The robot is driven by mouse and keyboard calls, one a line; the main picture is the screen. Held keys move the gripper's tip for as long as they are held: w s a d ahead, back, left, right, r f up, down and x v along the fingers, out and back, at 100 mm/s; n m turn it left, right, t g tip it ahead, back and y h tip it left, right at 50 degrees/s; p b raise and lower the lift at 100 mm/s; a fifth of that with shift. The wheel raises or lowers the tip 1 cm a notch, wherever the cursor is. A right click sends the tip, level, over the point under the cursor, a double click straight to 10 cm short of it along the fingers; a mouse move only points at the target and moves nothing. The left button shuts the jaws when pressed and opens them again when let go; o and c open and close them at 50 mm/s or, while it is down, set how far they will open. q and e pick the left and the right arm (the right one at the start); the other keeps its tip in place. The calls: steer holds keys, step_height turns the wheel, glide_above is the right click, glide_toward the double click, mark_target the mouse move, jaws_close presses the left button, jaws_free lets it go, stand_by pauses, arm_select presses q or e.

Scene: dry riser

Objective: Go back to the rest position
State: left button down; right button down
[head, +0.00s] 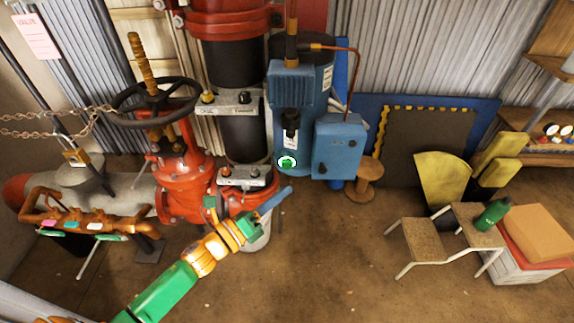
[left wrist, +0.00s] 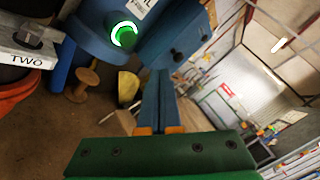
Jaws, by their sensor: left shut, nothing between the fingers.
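My left arm comes in from the lower left in the head view, green and orange. Its gripper (head: 287,190) has slim blue fingers that are shut with nothing between them. They point up and right, in front of the red and black riser pipe and below the blue pump unit (head: 291,110). In the left wrist view the shut fingers (left wrist: 158,78) extend from the green gripper body, and the pump's green-lit button (left wrist: 124,36) is up and left of them. The button also shows in the head view (head: 287,161). My right gripper is not in view.
A red valve with a black handwheel (head: 155,95) stands left of the riser. A blue box (head: 339,145) is mounted beside the pump. A wooden spool (head: 368,175), a step stool (head: 424,240) and a crate (head: 520,270) stand to the right. Floor at bottom centre is clear.

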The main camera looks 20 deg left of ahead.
arm_select(q)
steer(key=s+a+f+n+g+y+p, duration=0.1)
steer(key=s+a+f+n+g+y, duration=0.2)
steer(key=f+n, duration=0.45)
steer(key=s+a+f+n+g+y+p, duration=0.1)
steer(key=s+a+f+n+g+y, duration=0.3)
steer(key=f, duration=0.6)
steer(key=s+a+f+n+y+p, duration=0.1)
steer(key=s+f+n+y, duration=0.1)
steer(key=s+f+n, duration=0.5)
steer(key=s+d+f+n+g, duration=0.1)
steer(key=s+f+n+g, duration=0.3)
steer(key=s, duration=0.7)
steer(key=s+d+f+n+g, duration=0.2)
steer(key=s+f+n+g, duration=0.2)
steer(key=s+f+n, duration=0.3)
steer(key=s, duration=0.4)
steer(key=shift+d+f+p, duration=0.15)
steer(key=shift+f+p, duration=0.15)
steer(key=shift+f, duration=0.05)
